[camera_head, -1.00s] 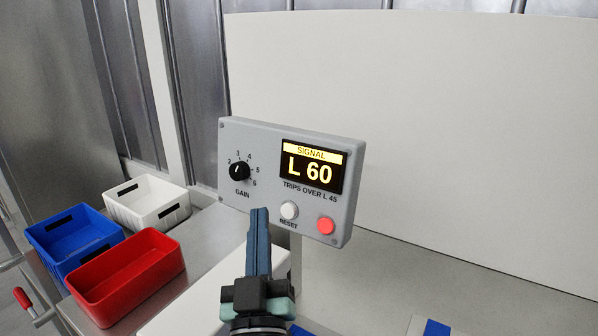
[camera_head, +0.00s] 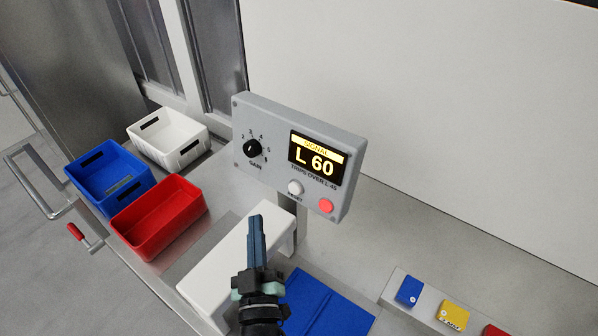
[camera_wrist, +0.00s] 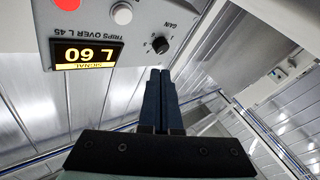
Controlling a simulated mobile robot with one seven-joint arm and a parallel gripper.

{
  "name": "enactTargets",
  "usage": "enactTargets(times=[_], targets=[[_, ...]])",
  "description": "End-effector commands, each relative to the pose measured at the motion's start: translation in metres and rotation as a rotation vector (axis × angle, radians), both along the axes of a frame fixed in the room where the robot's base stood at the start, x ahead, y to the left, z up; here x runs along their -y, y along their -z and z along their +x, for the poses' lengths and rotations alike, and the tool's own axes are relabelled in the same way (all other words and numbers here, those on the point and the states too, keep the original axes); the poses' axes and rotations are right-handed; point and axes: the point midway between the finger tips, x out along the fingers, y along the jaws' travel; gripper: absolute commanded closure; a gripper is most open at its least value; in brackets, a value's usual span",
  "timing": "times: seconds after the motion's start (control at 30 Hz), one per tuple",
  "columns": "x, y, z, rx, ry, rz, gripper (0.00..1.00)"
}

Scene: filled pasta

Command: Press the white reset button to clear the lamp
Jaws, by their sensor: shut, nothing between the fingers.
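A grey control panel (camera_head: 272,178) stands on a post above the steel counter. Its white reset button (camera_head: 295,188) sits under the display, left of a lit red lamp (camera_head: 326,206). The display (camera_head: 316,160) reads SIGNAL L 60. My gripper (camera_head: 255,219) is shut and empty, in front of the panel and lower left of the button, apart from it in the head view. In the wrist view the panel appears upside down, with the reset button (camera_wrist: 121,13) at the top and my shut fingertips (camera_wrist: 160,72) below it. The red lamp (camera_wrist: 68,4) is partly cut off there.
A black gain knob (camera_head: 253,148) is on the panel's left. White (camera_head: 168,137), blue (camera_head: 108,178) and red (camera_head: 157,216) bins stand at left. Coloured pieces (camera_head: 409,291) lie at lower right.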

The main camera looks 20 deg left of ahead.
Motion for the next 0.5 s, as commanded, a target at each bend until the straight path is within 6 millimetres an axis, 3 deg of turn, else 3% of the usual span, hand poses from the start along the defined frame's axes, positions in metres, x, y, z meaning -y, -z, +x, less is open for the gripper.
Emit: enactTargets(times=[0.5], targets=[[0.0011, 0.0011, 0.0047, 0.0, -0.002, -0.004, 1.0]])
